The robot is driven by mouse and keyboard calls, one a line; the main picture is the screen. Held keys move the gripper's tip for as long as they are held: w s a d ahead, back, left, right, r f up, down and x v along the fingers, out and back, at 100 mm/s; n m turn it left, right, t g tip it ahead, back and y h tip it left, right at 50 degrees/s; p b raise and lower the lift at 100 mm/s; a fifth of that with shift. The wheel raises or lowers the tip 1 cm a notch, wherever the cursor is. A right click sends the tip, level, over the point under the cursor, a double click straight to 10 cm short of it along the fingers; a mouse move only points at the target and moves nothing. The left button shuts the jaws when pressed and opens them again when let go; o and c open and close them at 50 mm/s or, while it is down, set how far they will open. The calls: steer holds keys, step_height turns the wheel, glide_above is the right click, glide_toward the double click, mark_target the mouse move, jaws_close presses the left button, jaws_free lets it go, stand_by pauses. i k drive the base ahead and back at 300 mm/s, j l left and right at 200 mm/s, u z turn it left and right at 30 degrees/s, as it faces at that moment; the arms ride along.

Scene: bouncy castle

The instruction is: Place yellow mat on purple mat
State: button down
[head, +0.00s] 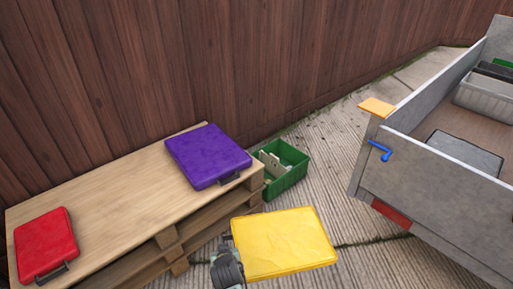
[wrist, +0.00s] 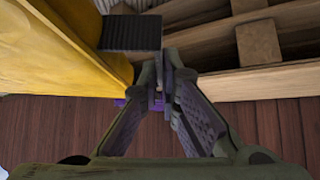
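The yellow mat (head: 285,243) is held up in front of the pallet stack, roughly flat and slightly tilted. My gripper (head: 229,245) is at its left edge. In the wrist view the fingers (wrist: 161,85) come together at the mat's dark handle (wrist: 130,32), with the yellow side (wrist: 60,45) to the left; the exact grip is partly hidden. The purple mat (head: 207,156) lies flat at the right end of the pallet top, its dark handle facing front. A sliver of purple (wrist: 120,102) shows behind the fingers in the wrist view.
A red mat (head: 45,243) lies at the left end of the wooden pallets (head: 120,205), with bare wood between. A green crate (head: 287,178) stands on the ground right of the pallets. A grey trailer (head: 440,190) is at right; a brown fence (head: 200,60) runs behind.

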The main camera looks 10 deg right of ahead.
mark_target(204, 152)
steer(key=i+j+z, duration=0.15)
steer(key=z, duration=0.2)
steer(key=i+j+z, duration=0.25)
steer(key=z, duration=0.15)
